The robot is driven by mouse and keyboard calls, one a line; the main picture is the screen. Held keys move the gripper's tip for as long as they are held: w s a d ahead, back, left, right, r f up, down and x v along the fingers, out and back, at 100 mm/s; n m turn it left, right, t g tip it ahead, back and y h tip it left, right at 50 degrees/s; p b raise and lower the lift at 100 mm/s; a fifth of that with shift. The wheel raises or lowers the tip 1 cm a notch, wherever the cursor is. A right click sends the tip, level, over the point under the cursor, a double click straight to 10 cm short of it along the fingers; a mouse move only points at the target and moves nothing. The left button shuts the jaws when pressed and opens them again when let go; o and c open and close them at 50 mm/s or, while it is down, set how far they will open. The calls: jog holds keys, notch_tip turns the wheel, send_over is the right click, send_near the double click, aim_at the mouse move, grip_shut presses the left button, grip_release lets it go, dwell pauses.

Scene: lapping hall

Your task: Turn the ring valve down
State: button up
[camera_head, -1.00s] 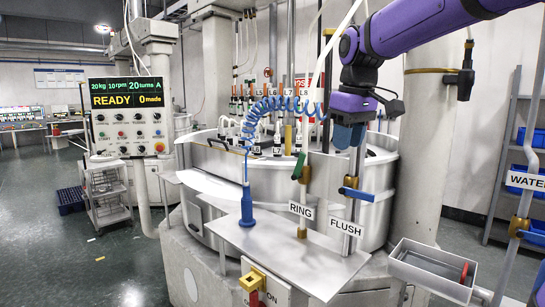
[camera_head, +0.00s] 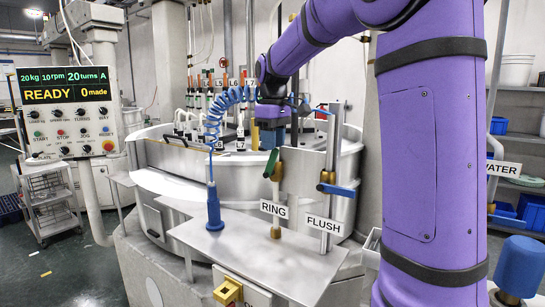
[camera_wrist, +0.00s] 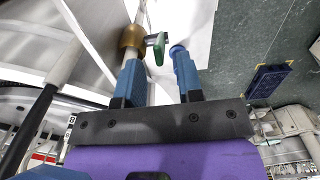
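The ring valve has a green handle (camera_head: 271,163) on a brass body (camera_head: 276,173), on a thin pipe above the RING label (camera_head: 273,209). The handle stands at a steep slant. My gripper (camera_head: 271,140) hangs just above the handle, its fingers pointing down. In the wrist view my gripper (camera_wrist: 157,56) is open, its two blue fingers apart. There the green handle (camera_wrist: 158,47) shows just ahead of the gap between the fingertips, with the brass body (camera_wrist: 132,37) beyond the left finger. I cannot tell whether a finger touches the handle.
The flush valve, with a blue lever (camera_head: 336,189), stands close on the right above the FLUSH label (camera_head: 323,225). A blue tool (camera_head: 214,210) on a coiled hose stands on the metal shelf (camera_head: 235,250) at left. The control panel (camera_head: 70,110) reads READY.

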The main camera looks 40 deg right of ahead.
aim_at(274, 156)
jog(key=shift+f, duration=2.2)
grip_shut()
